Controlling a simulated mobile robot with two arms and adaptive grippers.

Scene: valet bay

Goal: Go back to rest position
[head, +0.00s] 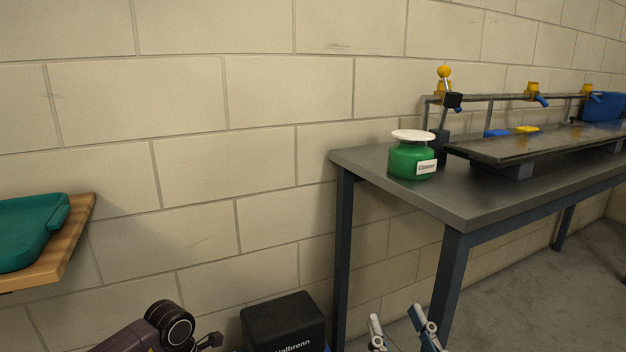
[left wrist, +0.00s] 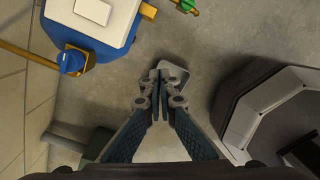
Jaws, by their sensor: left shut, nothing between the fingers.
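My right gripper (head: 402,322) shows at the bottom of the head view, in front of the workbench's near end. Its two fingers stand apart and I see nothing between them. The lower part of this gripper is cut off by the frame edge. My left gripper does not show clearly in the head view.
A grey workbench (head: 454,205) at right bears a green jar (head: 408,163) with a white lid and a long dark tray (head: 545,147). A wooden shelf (head: 75,238) at left holds a teal tray (head: 25,235). A blue object (left wrist: 112,48) with a white top lies near the left gripper.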

